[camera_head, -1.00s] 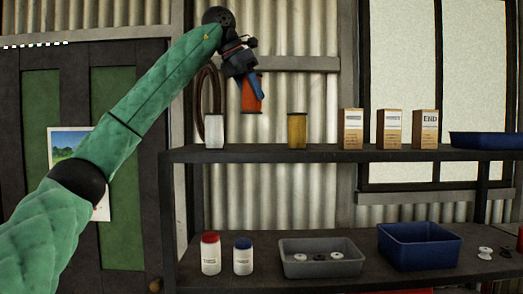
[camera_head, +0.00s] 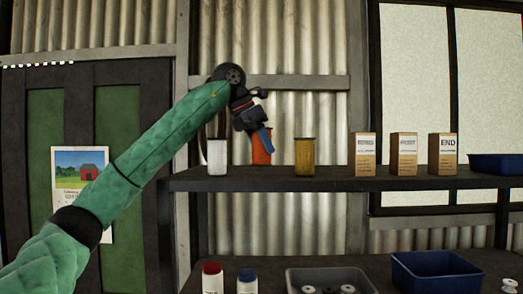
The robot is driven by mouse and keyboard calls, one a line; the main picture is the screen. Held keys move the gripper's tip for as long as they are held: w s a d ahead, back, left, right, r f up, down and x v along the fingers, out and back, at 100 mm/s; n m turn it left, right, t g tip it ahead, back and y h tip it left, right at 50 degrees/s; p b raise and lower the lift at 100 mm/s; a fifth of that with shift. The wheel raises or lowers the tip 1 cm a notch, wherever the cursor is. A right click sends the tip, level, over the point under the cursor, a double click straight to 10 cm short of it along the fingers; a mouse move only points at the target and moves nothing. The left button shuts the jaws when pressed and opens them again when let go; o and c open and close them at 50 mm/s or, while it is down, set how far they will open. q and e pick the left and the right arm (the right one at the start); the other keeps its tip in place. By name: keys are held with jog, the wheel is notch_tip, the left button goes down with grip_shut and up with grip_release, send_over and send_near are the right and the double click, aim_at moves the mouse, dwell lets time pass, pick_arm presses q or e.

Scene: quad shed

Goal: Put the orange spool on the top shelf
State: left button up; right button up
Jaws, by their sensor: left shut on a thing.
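The orange spool (camera_head: 260,152) is in the head view at the left part of the top shelf (camera_head: 340,184), between a white spool (camera_head: 217,157) and a yellow spool (camera_head: 305,158). My left gripper (camera_head: 264,138) is shut on it from above and partly covers its upper right side. The spool is upright or nearly so. Its lower end is at or just above the shelf's surface; I cannot tell whether it touches. My right gripper is not in view.
Several tan boxes (camera_head: 404,155) and a blue tray (camera_head: 497,163) stand farther right on the top shelf. Below are a red-lidded jar (camera_head: 213,280), a blue-lidded jar (camera_head: 247,284), a grey bin (camera_head: 325,273) and a blue bin (camera_head: 438,272). A corrugated wall is behind.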

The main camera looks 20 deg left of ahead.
pick_arm(q)
jog(key=shift+s+a+f+p, duration=0.15)
jog(key=shift+f+p, duration=0.25)
jog(key=shift+f, duration=0.9)
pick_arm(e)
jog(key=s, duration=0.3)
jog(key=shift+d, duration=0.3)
pick_arm(q)
jog(key=shift+f, duration=0.1)
jog(key=o, duration=1.1)
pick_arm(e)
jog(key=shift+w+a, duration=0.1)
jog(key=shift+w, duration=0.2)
